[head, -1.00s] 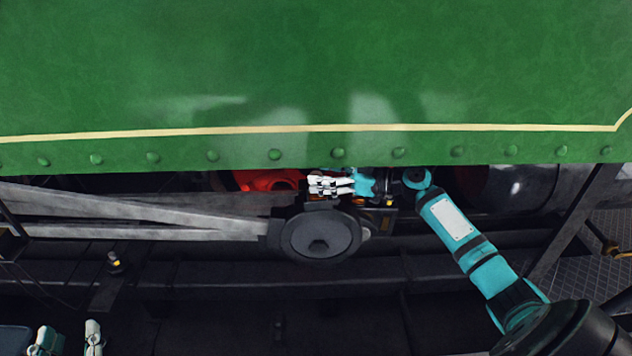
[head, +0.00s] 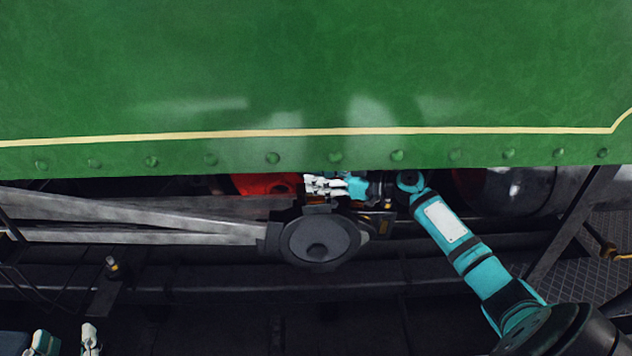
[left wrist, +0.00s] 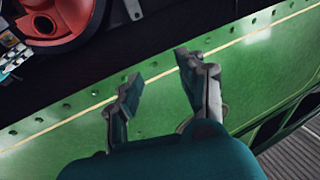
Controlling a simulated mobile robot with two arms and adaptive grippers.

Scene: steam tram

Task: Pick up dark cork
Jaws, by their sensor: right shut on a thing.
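My right gripper (head: 322,186) is under the lower edge of the green panel, just above a round dark disc (head: 318,240). Its pale fingers are closed together on something I cannot make out. I cannot pick out the dark cork in either view; the fingers or the dark machinery may hide it. The right gripper's pale fingers also show at the left edge of the left wrist view (left wrist: 12,60). My left gripper (head: 65,343) is low at the left of the head view. In the left wrist view (left wrist: 158,88) its fingers are wide apart and empty.
The green riveted panel (head: 310,80) hangs over the work space and leaves a low gap. Grey rods (head: 150,220) run in from the left to the disc. A red part (head: 265,184) lies behind the right gripper. A small dark yellow-marked fitting (head: 112,267) stands on the lower ledge.

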